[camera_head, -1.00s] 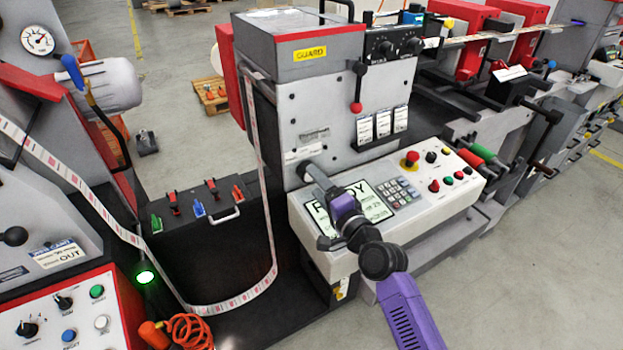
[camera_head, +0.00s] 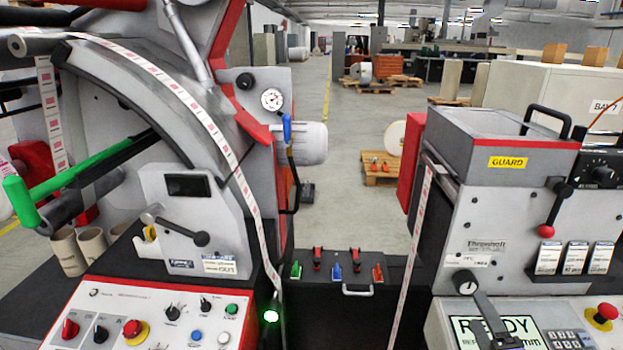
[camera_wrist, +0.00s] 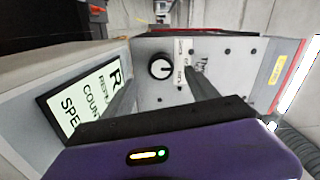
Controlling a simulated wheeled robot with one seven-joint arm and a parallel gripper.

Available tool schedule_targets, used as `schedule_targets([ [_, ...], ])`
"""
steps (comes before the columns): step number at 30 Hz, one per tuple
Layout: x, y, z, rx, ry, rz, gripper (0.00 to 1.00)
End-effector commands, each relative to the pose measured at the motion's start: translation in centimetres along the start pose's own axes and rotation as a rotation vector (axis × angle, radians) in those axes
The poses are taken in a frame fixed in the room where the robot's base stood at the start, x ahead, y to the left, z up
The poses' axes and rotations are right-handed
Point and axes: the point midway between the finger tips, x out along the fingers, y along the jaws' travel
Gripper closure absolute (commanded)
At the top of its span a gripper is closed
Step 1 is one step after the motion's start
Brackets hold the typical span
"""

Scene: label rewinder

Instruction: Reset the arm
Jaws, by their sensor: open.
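My gripper (camera_wrist: 157,88) is open and empty in the wrist view. In the head view, part of my gripper (camera_head: 491,318) shows at the bottom, in front of the READY display (camera_head: 467,328), just below the same knob (camera_head: 465,282). The rest of my arm is out of that view.
The guard machine (camera_head: 516,205) has a red-knobbed lever (camera_head: 547,222) and a control panel with a red button (camera_head: 604,314). A label web (camera_head: 413,250) runs down beside it. A button console (camera_head: 160,318) stands left. Open floor (camera_head: 345,180) lies behind.

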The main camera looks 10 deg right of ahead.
Motion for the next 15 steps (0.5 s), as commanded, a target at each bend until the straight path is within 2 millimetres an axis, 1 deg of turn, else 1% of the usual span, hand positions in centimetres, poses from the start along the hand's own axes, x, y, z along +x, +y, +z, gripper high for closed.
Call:
schedule_targets([
  [3,0.0,-0.3,-0.5,-0.067,0.018,-0.012,0.32],
  [5,-0.1,-1.5,-1.1,-0.153,0.048,-0.037,0.32],
  [6,-0.5,-2.5,-1.3,-0.232,0.068,-0.054,0.32],
  [9,-3.0,-2.9,-0.5,-0.431,0.090,-0.063,0.32],
  [11,-4.5,-2.9,0.1,-0.525,0.091,-0.063,0.32],
  [14,-7.3,-2.8,1.5,-0.672,0.084,-0.065,0.32],
  [15,-8.5,-2.7,2.1,-0.730,0.076,-0.065,0.32],
])
